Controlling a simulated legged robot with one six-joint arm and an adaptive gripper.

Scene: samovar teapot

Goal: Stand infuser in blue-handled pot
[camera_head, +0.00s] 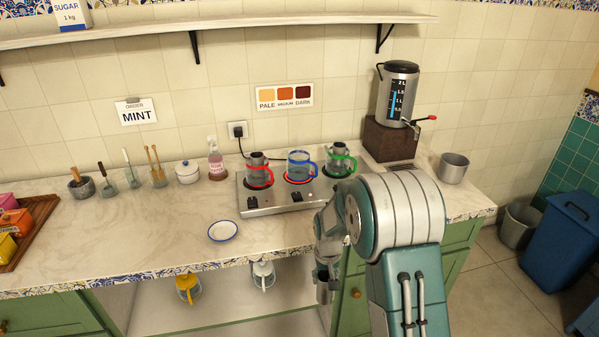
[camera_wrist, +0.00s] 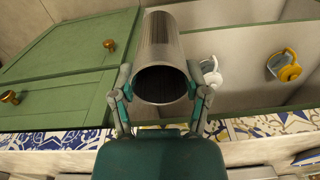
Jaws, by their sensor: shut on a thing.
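The blue-handled pot (camera_head: 299,168) is clear glass and stands upright on the middle burner of the hotplate (camera_head: 272,206). My gripper (camera_wrist: 164,82) is shut on a grey metal infuser (camera_wrist: 164,45), a ribbed cylinder with a dark open end, in the wrist view. The fingers press on its two sides. In the head view my gripper (camera_head: 325,282) hangs low at the counter's front edge, in front of the cabinet, below and right of the pot.
A red-handled pot (camera_head: 259,172) and a green-handled pot (camera_head: 339,160) flank the blue-handled one closely, each with a grey metal piece inside. A saucer (camera_head: 223,231) lies on the counter. The samovar (camera_head: 397,92) stands at the back right. The counter's left middle is clear.

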